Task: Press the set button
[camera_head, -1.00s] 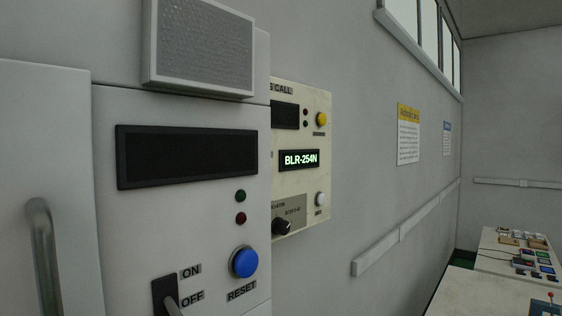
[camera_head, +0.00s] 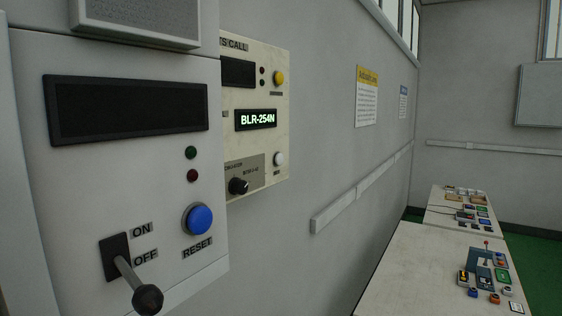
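A beige panel (camera_head: 262,205) with a heading ending in "S CALL" hangs on the wall, partly hidden behind the nearer grey cabinet. It has a yellow button (camera_head: 279,77) at upper right and a white button (camera_head: 280,159) at lower right. The label under the white button is too small to read surely, so I cannot confirm which is the set button. Between them a lit display (camera_head: 256,120) reads BLR-254N. A black knob (camera_head: 238,186) is at lower left of the white button. My gripper is not in view.
The grey cabinet (camera_head: 100,195) stands close at left, with a blue RESET button (camera_head: 198,219) and an ON/OFF lever (camera_head: 146,296) sticking out. A wall rail (camera_head: 345,203) runs right of the panel. Control desks (camera_head: 415,270) stand at lower right. Green floor shows beyond.

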